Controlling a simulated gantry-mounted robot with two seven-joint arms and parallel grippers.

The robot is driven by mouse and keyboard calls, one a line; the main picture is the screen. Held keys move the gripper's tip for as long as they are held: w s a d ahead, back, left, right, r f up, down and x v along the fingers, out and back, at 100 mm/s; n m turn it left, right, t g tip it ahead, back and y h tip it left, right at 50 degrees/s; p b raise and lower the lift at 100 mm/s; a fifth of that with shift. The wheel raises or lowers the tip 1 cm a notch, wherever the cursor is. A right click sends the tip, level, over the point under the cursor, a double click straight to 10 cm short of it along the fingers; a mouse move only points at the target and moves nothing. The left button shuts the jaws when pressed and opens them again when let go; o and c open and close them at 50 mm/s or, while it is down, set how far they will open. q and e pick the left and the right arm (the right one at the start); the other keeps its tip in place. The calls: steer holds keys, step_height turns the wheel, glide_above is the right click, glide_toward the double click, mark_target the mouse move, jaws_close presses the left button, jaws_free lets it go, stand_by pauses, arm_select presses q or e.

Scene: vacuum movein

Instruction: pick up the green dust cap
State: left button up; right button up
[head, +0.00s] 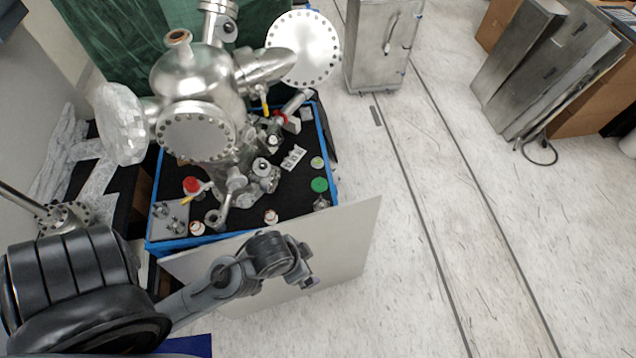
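A round green dust cap (319,185) lies on the black top of the blue-edged cart (333,150), near its right edge. My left arm comes in from the lower left. The end of it, with my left gripper (308,281), is in front of a pale upright panel (352,240), below the cap in the picture and clearly apart from it. The fingers are small and dark, so I cannot tell whether they are open or shut. My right gripper is not in view.
A large metal vacuum chamber (195,85) with flanges stands over the cart. Small metal parts, a red cap (191,184) and a pale green-rimmed disc (317,162) lie around it. A metal cabinet (383,45) stands behind. The floor at right is clear up to leaning panels (560,65).

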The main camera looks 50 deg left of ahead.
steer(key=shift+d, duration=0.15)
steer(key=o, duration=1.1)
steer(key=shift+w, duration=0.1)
